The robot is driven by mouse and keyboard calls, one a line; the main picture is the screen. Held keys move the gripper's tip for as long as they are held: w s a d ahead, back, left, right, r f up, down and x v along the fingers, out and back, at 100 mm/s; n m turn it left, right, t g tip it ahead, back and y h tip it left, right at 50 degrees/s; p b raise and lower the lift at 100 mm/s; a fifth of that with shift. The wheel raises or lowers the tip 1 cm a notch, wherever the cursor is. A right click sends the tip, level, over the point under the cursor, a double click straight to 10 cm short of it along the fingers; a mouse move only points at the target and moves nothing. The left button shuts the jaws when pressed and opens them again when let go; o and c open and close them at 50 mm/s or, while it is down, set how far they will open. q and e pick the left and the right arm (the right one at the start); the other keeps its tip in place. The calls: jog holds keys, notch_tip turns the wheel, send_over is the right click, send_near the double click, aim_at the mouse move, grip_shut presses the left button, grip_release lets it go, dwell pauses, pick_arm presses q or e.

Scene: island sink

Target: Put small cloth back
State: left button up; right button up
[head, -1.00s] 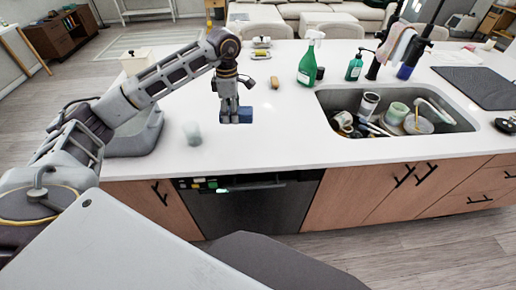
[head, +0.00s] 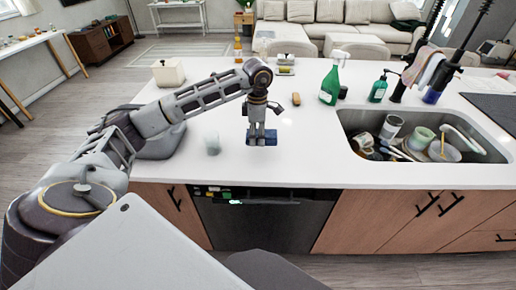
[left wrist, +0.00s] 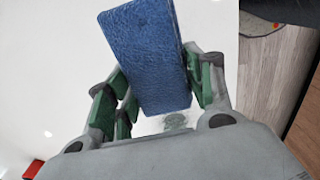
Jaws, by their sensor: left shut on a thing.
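A small blue cloth-like thing (head: 263,139) with a grained surface is in my left gripper (head: 262,131), just above or at the white counter near its front edge. I cannot tell if it touches the counter. In the left wrist view the blue thing (left wrist: 146,45) is a flat, slightly tilted rectangle between the green-padded fingers of the left gripper (left wrist: 158,88), which are shut on it. My right gripper is not in view. A pink and grey cloth (head: 428,66) hangs near the dark upright rods behind the sink.
A frosted cup (head: 212,144) stands left of the left gripper. A green spray bottle (head: 330,84), soap bottle (head: 378,90) and brown item (head: 296,99) are behind. The sink (head: 347,121) at right holds dishes. The white counter (head: 308,150) is clear between gripper and sink.

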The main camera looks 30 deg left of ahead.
aim_at(257, 142)
pick_arm(q)
notch_tip(257, 142, down, 2)
jog(key=shift+f, duration=1.7)
jog(key=shift+f+p, duration=0.3)
jog(key=shift+f, duration=0.25)
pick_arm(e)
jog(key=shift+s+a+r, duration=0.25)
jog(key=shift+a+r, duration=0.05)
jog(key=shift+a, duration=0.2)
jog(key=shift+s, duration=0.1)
